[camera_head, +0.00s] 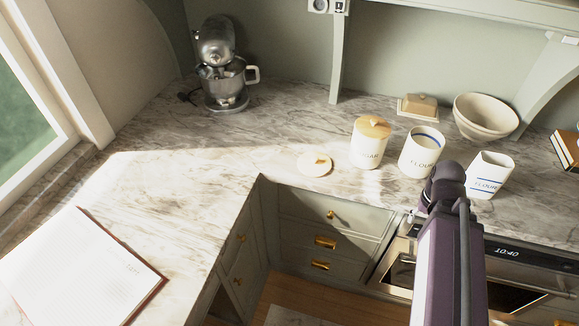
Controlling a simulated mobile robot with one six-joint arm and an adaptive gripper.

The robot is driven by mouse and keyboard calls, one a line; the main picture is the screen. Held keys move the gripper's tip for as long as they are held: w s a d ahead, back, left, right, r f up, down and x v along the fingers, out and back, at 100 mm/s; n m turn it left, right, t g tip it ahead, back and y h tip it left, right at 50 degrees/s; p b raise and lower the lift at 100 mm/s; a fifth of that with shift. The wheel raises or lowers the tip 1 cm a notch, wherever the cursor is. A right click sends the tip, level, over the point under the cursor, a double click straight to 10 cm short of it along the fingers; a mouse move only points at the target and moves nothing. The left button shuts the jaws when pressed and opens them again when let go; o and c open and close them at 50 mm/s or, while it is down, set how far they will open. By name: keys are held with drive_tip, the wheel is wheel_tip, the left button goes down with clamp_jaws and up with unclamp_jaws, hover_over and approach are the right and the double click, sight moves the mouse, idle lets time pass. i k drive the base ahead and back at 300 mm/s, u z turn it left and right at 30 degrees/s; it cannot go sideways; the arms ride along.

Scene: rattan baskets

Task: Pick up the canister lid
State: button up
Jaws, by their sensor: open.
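A round cream lid (308,167) with a small golden-brown handle lies flat on the marble counter, left of the canisters and near the inner counter edge. A white sugar canister (369,152) stands to its right with a wooden-looking lid (373,127) on top. An open round flour canister (418,158) with a blue band stands beside it. My purple arm (447,265) rises from the bottom right, its dark joint in front of the counter edge. My gripper is not visible, and nothing of mine is seen touching either lid.
A square flour container (489,174), a butter dish (418,106) and a bowl (485,117) stand at the right. A stand mixer (223,70) is at the back left. An open notebook (75,270) lies front left. The counter left of the loose lid is clear.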

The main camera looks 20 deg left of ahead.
sight(311, 164)
drive_tip(key=u, duration=0.9)
drive_tip(key=k, duration=0.95)
drive_tip(key=z, duration=0.1)
drive_tip(key=i, duration=0.85)
drive_tip(key=u, duration=0.05)
